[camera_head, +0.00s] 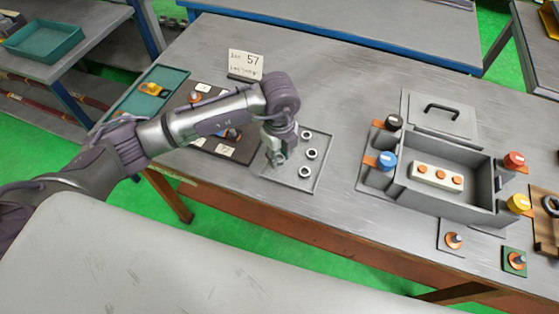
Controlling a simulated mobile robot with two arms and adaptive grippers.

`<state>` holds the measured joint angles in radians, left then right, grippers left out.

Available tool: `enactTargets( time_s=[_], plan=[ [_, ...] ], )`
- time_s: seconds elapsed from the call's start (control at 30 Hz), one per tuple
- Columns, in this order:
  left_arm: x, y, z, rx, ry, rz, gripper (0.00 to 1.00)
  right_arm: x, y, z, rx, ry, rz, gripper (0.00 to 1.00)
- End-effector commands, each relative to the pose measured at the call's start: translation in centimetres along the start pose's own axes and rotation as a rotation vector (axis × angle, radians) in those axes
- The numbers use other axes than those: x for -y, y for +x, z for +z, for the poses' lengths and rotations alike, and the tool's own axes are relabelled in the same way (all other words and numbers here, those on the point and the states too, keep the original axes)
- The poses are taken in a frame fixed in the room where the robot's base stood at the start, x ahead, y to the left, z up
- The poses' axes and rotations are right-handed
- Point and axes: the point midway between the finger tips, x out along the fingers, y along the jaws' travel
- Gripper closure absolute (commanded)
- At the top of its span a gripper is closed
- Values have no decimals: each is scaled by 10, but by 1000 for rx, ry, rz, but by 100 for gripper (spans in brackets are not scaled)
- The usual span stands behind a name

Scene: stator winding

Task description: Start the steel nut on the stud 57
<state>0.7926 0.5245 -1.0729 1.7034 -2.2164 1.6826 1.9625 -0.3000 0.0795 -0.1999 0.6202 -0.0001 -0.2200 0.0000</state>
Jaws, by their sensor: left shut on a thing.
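My left gripper (276,157) points down over the left part of a shallow grey tray (272,176). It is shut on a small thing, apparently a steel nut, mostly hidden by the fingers. Steel nuts (312,154) lie in the tray just right of the gripper. A card marked 57 (245,65) stands behind my left arm. A dark board (222,149) with white labels and copper-based studs (195,97) lies left of the tray, partly covered by my arm. I cannot tell which stud is 57. My right gripper is out of view.
A grey open box (448,208) with a white terminal block (437,178) stands at right, with black, blue, red and yellow capped posts around it. Single studs (453,240) stand on small plates at front right. A green tray (150,94) lies far left. The table between trays and box is clear.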

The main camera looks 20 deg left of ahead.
Motion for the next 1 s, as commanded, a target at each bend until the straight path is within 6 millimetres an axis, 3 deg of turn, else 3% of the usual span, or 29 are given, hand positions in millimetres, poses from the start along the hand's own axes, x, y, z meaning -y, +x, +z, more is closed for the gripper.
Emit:
enactTargets(
  time_s=[0.67, 1.0],
  plan=[
    [0, -57, 0, 1, 0, -1, 97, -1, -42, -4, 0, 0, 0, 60],
    [0, -60, 0, 0, 0, 0, 97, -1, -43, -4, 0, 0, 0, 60]
  ],
)
